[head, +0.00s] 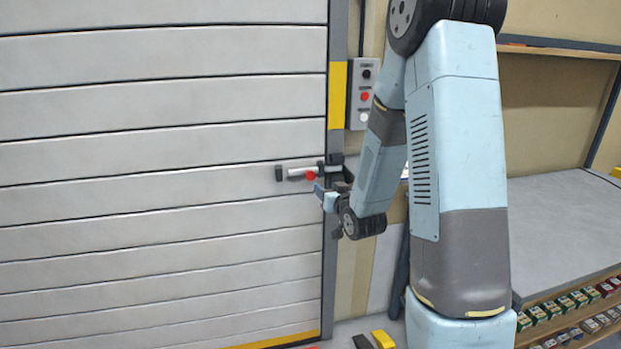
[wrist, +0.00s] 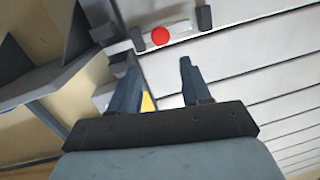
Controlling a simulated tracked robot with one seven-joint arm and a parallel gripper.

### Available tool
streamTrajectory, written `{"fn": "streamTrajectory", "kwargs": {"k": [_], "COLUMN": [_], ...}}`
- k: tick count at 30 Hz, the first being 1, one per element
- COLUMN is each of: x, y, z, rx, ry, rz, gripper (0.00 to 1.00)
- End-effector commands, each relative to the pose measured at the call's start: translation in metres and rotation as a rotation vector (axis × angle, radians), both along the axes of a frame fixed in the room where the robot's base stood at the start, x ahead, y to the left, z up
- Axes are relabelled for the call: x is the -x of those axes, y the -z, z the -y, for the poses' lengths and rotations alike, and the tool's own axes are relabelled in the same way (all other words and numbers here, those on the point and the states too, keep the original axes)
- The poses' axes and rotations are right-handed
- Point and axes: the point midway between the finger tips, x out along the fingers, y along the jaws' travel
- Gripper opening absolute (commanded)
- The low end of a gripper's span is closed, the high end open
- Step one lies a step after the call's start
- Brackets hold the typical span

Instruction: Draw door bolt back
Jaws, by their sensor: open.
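The door (head: 160,135) is a shut panel of pale grey horizontal slats. Its bolt (head: 300,171) is a light metal bar lying level at the door's right edge, between dark brackets, with a red knob (head: 311,175). In the wrist view the bolt (wrist: 180,27) and red knob (wrist: 160,36) lie just beyond the fingertips. My gripper (head: 321,190) is close below and right of the knob. In the wrist view my gripper (wrist: 158,65) is open and empty, its two fingers apart, with the knob ahead between them. The fingers do not appear to touch the knob.
A grey door post (head: 337,40) with a yellow band stands right of the bolt. A button box (head: 364,95) hangs beside it. A grey bench (head: 570,230) with small boxes below stands at right. A yellow object (head: 383,339) lies at the bottom.

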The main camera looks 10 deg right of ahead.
Motion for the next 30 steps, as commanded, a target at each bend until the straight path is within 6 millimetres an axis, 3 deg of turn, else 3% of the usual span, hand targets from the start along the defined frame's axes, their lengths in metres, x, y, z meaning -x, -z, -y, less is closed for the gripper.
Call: {"fn": "streamTrajectory", "kwargs": {"k": [3,13,30], "x": [-0.002,-0.012,-0.106], "y": [0.012,0.017,0.016], "z": [0.001,0.0,-0.011], "rx": [-0.033,-0.059,-0.058], "ry": [-0.005,-0.009,-0.008], "rz": [0.047,0.095,0.096], "gripper": [0.48,0.48,0.48]}}
